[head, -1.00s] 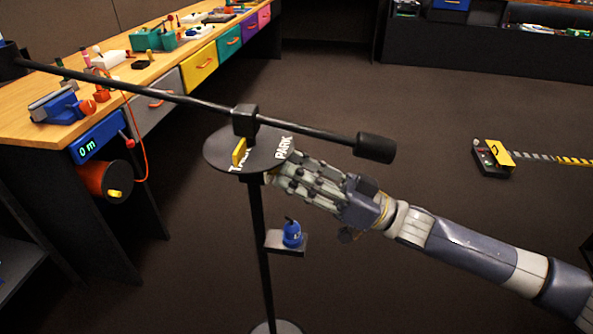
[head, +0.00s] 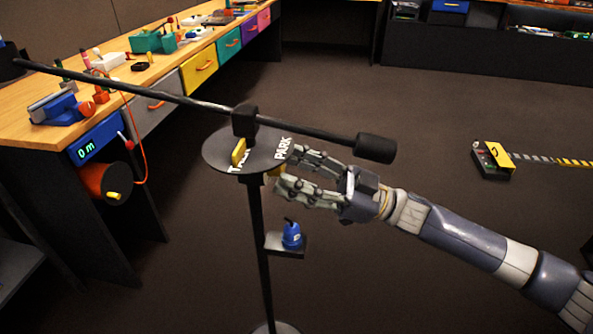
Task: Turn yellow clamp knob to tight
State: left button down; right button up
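A black stand holds a round black disc (head: 215,155) marked "PARK" and another word partly hidden by an upright yellow tab (head: 239,152). My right gripper (head: 281,172) comes in from the right, just below the disc's edge. Its fingers are spread apart, one above and one below the yellow piece's level; I cannot tell whether they touch it. My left gripper is not in view.
A long black boom (head: 190,101) with a dark counterweight (head: 375,148) crosses above the disc. A small shelf on the pole holds a blue object (head: 291,235). A cluttered wooden workbench (head: 30,100) stands left. A box with a striped strip (head: 492,159) lies right on open floor.

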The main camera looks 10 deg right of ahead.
jog(key=shift+d+f, duration=0.3)
jog(key=shift+d, duration=0.2)
jog(key=v, duration=1.1)
